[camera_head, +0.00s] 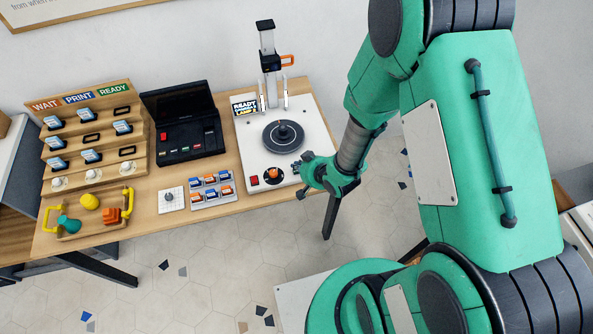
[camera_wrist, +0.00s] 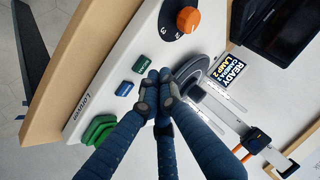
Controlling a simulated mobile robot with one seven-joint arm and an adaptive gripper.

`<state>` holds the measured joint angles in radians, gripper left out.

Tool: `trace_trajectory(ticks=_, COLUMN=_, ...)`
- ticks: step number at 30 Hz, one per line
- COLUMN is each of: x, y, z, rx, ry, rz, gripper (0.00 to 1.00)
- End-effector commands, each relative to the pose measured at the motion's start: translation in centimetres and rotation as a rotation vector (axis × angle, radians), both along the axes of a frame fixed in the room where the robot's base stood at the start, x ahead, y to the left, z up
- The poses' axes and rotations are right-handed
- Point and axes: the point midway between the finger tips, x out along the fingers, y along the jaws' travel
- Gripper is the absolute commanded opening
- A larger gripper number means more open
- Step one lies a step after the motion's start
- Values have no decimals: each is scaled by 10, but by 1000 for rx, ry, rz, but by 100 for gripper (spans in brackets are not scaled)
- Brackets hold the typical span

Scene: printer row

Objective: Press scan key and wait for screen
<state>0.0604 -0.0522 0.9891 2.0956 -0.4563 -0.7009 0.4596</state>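The scanner (camera_head: 305,121) is a white flat unit with a dark round turntable (camera_head: 283,135) and an upright column behind it. Its small screen (camera_head: 244,105) shows READY in the head view; the screen (camera_wrist: 232,72) also shows in the wrist view, with READY and LAMP 2. The wrist view shows a green key (camera_wrist: 139,63) and a blue key (camera_wrist: 124,88) on the scanner's front edge; their labels are too small to read. My gripper (camera_head: 298,168) is over the scanner's front right corner. Its fingertips (camera_wrist: 160,92) are together, empty, right beside the keys; contact cannot be told.
A red button (camera_head: 254,181) is at the front left. A black device (camera_head: 184,125), a tiered wooden rack (camera_head: 93,140) and a tray (camera_head: 72,232) stand left.

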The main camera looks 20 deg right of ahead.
Motion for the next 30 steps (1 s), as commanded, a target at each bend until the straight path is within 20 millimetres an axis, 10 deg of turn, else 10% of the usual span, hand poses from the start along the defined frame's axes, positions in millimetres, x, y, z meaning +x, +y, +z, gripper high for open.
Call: trace_trajectory(ticks=30, x=0, y=0, z=-9, rx=0, ry=0, rz=0, gripper=0)
